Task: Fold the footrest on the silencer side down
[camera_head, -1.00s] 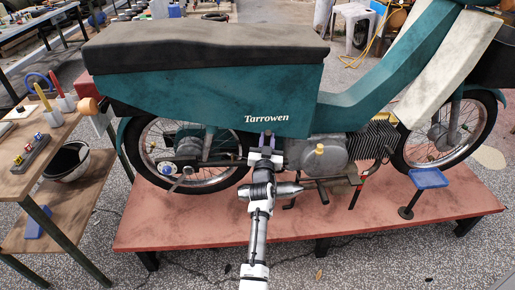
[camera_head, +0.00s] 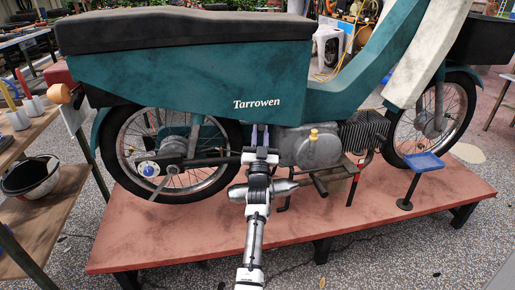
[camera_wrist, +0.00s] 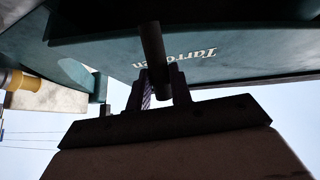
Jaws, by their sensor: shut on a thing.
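The teal motorbike (camera_head: 170,80) stands side-on on a low red platform. My gripper (camera_head: 260,134) points up just below its side panel, under the word "Tarrowen", left of the grey engine. In the wrist view my gripper (camera_wrist: 157,92) has its two fingers on either side of a dark round rod (camera_wrist: 152,45) and is shut on it. A dark tube (camera_head: 215,160), perhaps the silencer, runs left of my gripper toward the rear wheel.
A red-marked lever (camera_head: 356,178) hangs below the engine (camera_head: 312,148). A wooden bench (camera_head: 45,225) stands close at the left.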

